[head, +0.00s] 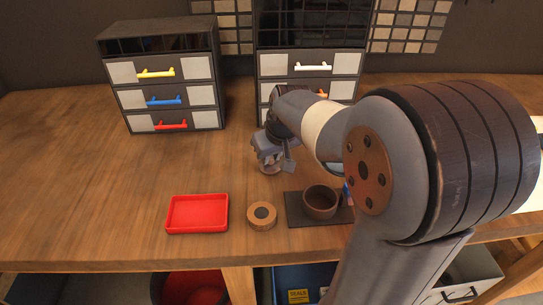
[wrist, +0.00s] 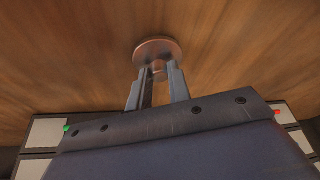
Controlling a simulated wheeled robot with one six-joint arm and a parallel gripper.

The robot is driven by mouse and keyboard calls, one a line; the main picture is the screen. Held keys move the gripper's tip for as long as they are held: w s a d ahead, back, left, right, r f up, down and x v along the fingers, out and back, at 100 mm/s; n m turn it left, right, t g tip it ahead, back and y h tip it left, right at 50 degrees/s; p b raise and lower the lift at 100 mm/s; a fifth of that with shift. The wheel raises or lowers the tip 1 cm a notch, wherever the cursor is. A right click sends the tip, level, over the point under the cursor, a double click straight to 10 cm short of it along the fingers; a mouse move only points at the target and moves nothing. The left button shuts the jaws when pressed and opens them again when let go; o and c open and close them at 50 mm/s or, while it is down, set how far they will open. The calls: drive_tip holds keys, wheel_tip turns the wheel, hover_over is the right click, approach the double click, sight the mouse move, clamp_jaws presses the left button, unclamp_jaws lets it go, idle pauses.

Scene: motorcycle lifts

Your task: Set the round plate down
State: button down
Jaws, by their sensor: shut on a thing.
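My gripper (head: 272,155) points down over the bench in front of the right drawer unit. It is shut on the round plate (head: 268,169), a small brownish disc just under the fingers. In the wrist view the two fingers (wrist: 157,76) close around a short stem in the middle of the round plate (wrist: 158,47), whose disc spreads out beyond the fingertips. The plate is at or close above the wooden bench top (head: 130,185); I cannot tell whether it touches.
A red tray (head: 198,229), a wooden ring (head: 262,216) and a brown bowl (head: 320,204) on a dark mat (head: 297,218) stand near the front edge. A left drawer unit (head: 162,97) and a right one (head: 308,66) stand behind. Bare bench lies left of my gripper.

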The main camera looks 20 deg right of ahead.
drive_tip(key=shift+f, duration=0.25)
drive_tip(key=shift+f, duration=0.15)
drive_tip(key=c, duration=1.3)
unclamp_jaws()
drive_tip(key=shift+r, duration=0.35)
drive_tip(key=v, duration=1.1)
drive_tip(key=shift+s+r+p, duration=0.25)
drive_tip(key=shift+r+p, duration=0.1)
drive_tip(key=shift+p, duration=0.05)
drive_tip(key=shift+d, duration=0.1)
